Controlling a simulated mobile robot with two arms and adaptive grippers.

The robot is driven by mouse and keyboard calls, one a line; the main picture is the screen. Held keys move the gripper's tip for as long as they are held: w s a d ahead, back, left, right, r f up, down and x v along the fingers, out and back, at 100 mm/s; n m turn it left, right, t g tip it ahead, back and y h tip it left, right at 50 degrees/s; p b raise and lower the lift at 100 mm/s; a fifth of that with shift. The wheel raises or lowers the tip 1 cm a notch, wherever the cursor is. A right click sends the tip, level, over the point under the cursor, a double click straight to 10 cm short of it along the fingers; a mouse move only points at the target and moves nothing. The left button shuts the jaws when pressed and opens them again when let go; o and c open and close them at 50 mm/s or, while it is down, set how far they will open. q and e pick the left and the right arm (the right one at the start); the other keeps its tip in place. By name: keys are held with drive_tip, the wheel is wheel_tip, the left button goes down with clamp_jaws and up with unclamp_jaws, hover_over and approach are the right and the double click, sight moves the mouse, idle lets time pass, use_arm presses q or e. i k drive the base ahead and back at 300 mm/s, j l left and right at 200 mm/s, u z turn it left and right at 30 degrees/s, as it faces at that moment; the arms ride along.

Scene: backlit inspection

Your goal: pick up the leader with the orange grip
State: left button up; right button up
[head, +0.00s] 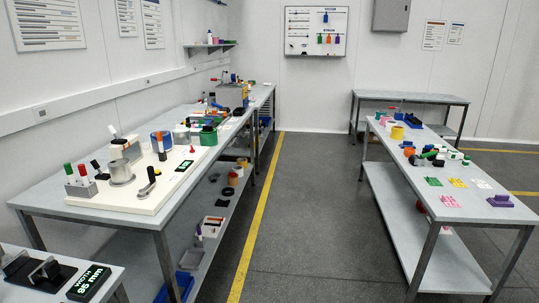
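I cannot make out a leader with an orange grip for certain at this distance. Neither of my grippers is in view.
A long left table (200,190) holds a white board (150,200) with handled tools, and many small items behind. A right table (425,215) holds coloured cards and a purple piece (500,201). The grey aisle with a yellow line (257,215) between them is clear.

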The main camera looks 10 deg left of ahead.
sight(159, 137)
drive_tip(key=i+j+u, duration=0.35)
drive_tip(key=i, duration=0.15)
drive_tip(key=i+u, duration=0.35)
drive_tip(key=i, duration=0.2)
drive_tip(key=i+u, duration=0.35)
drive_tip(key=i, duration=0.15)
